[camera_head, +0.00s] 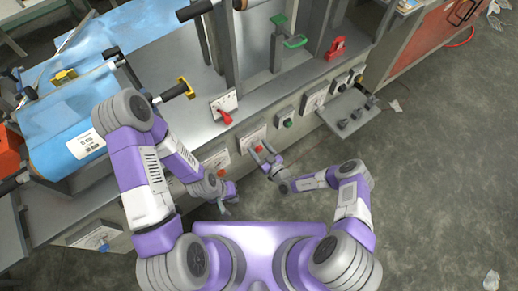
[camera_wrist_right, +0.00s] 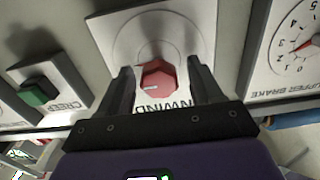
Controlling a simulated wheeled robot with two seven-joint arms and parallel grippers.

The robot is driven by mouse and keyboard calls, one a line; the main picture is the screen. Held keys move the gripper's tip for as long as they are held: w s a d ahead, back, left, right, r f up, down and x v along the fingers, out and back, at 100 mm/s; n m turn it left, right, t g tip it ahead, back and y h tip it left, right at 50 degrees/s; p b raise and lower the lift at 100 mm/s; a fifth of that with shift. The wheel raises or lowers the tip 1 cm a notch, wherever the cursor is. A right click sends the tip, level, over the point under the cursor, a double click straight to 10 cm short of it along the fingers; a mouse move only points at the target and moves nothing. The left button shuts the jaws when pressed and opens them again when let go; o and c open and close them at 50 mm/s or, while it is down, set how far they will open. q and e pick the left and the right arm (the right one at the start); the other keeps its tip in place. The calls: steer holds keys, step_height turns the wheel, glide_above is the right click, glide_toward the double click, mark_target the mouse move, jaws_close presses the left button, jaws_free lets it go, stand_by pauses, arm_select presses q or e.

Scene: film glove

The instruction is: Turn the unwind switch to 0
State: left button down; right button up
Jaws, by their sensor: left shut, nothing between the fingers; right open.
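The unwind switch is a red knob (camera_wrist_right: 160,76) on a pale plate (camera_wrist_right: 190,22) lettered "…NWIND", partly hidden by a finger. A short white mark shows on the knob's face. The knob also shows in the head view (camera_head: 258,149) on the machine's front. My right gripper (camera_wrist_right: 160,68) is open, one finger on each side of the knob with a visible gap on both sides; I see no clear contact. It also shows in the head view (camera_head: 264,153). My left gripper (camera_head: 224,208) is shut and empty, low and left of the switch, in front of the panel.
In the right wrist view a green button (camera_wrist_right: 39,91) marked CREEP is at left, and a dial marked UPPER BRAKE (camera_wrist_right: 300,45) at right.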

steer(key=shift+w+a, duration=0.1)
steer(key=c, duration=1)
steer(key=shift+n, duration=0.4)
steer(key=n+b, duration=0.1)
steer(key=n, duration=0.1)
steer(key=shift+n, duration=0.4)
steer(key=n, duration=0.9)
steer(key=shift+a+p, duration=0.1)
steer(key=shift+p, duration=0.3)
steer(key=n+p, duration=0.1)
steer(key=n, duration=0.4)
steer(key=shift+f, duration=0.1)
steer(key=shift+n, duration=0.3)
steer(key=shift+c, duration=0.2)
